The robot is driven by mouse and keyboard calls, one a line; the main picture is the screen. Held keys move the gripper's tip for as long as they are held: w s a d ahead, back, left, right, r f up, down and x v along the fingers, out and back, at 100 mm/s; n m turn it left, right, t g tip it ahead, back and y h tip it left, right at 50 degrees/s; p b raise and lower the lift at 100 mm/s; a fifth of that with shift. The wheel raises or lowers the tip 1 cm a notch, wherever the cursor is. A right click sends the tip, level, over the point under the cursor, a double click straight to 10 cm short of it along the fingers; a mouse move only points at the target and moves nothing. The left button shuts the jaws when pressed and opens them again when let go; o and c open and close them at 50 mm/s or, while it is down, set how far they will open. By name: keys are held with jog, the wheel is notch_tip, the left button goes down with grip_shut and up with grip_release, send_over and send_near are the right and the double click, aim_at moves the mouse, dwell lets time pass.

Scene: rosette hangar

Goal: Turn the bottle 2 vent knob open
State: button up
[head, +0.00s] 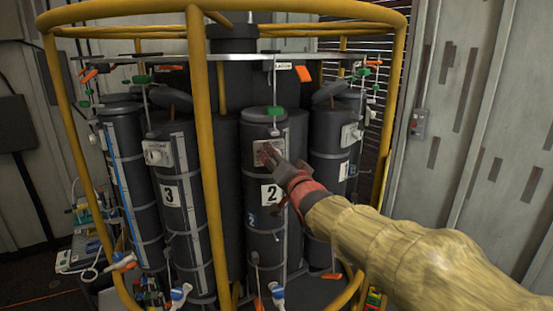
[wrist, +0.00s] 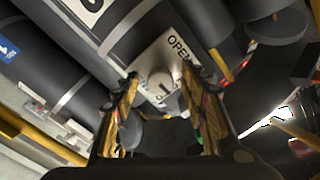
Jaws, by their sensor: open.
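Bottle 2 (head: 266,226) is a dark upright cylinder with a white "2" label, at the middle of the head view. Its pale vent plate (head: 259,147) is on the upper front, partly covered by my gripper (head: 268,156). In the wrist view, the white plate (wrist: 149,57) shows "OPEN" printed along one side. The round pale vent knob (wrist: 161,80) shows in the gap between the two fingers of my gripper (wrist: 165,84). The fingers are apart, one on each side of the knob. I cannot tell whether they touch it.
Bottle 3 (head: 183,222) stands to the left with its own white plate and knob (head: 155,153). Another dark bottle (head: 328,140) stands to the right. A yellow tubular frame (head: 204,100) surrounds the bottles, with an upright left of bottle 2. Thin rods hang above.

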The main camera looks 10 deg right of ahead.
jog(key=c, duration=1.1)
grip_shut()
